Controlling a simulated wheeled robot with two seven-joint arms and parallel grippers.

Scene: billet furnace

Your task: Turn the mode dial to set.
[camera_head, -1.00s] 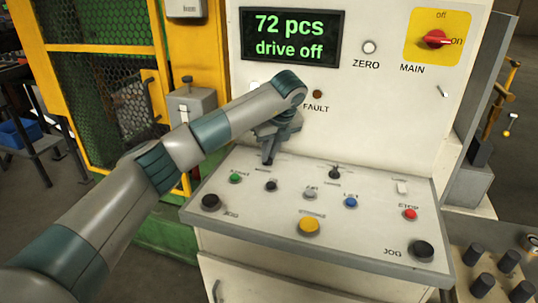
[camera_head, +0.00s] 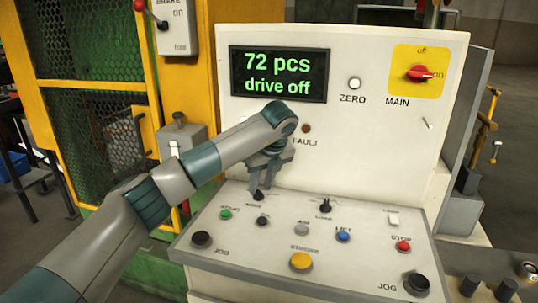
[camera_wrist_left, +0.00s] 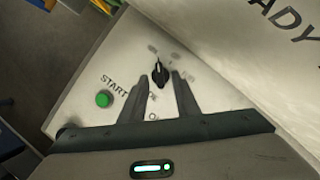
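The mode dial (camera_head: 258,195) is a small black knob at the back left of the sloped control panel (camera_head: 370,255). It also shows in the left wrist view (camera_wrist_left: 159,73), with faint labels around it that I cannot read. My left gripper (camera_head: 262,183) hangs just above the dial, pointing down. In the left wrist view its two dark fingers (camera_wrist_left: 159,80) are apart, one on each side of the dial. I see no contact with the knob. My right gripper is not in view.
A green START button (camera_head: 225,214) is close to the dial. A second black knob (camera_head: 325,206), a blue button (camera_head: 343,236), a red STOP button (camera_head: 403,246) and a yellow button (camera_head: 301,261) share the panel. The display (camera_head: 279,74) reads "72 pcs, drive off".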

